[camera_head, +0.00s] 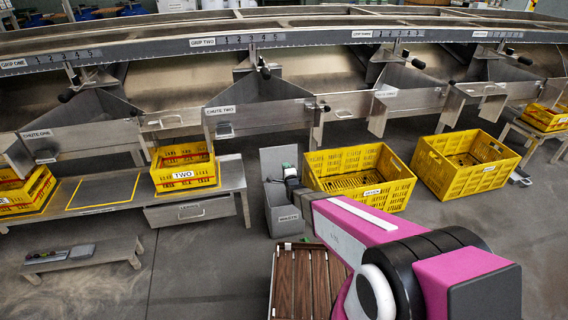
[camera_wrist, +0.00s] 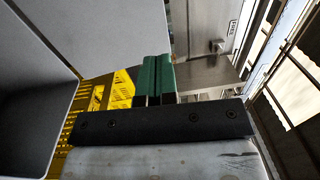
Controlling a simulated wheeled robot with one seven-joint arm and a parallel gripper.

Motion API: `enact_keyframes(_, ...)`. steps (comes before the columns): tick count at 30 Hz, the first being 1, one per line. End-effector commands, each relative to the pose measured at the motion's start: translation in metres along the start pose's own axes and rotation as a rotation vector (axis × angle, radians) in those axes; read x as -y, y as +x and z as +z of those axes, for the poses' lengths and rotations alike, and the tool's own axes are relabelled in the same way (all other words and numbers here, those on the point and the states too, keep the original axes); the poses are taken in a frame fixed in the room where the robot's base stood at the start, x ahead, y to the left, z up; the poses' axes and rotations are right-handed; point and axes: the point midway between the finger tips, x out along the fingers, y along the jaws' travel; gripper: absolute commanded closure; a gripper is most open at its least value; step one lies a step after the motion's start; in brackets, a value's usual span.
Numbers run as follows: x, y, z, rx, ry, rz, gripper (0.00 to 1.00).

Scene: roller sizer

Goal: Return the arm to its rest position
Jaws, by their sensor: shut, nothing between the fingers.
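My pink and black arm (camera_head: 370,232) reaches from the lower right toward the middle of the head view. My gripper (camera_head: 288,167) shows small at its far end, in front of the grey waste bin's tall back panel. In the wrist view the gripper (camera_wrist: 155,78) has two green fingers side by side, closed together with nothing between them. The grey waste bin (camera_head: 283,222) stands below the gripper; its label is partly readable. A large grey surface, apparently this bin (camera_wrist: 30,115), fills the left of the wrist view.
Yellow crates (camera_head: 402,184) (camera_head: 430,182) stand on the floor right of the bin. A slatted brown rack (camera_head: 283,290) lies below the arm. A metal bench (camera_head: 231,180) carries yellow crate two (camera_head: 185,184). The sizer's chutes (camera_head: 262,118) run across the back.

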Motion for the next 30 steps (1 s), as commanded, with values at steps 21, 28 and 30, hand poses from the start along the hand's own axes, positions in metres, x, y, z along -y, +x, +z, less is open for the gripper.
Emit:
enact_keyframes(21, 0.027, -0.056, -0.065, 0.025, -0.435, 0.485, 1.00)
enact_keyframes(28, 0.046, -0.116, -0.103, 0.196, -0.702, 0.835, 1.00)
enact_keyframes(30, 0.053, -0.139, -0.113, 0.274, -0.768, 0.935, 1.00)
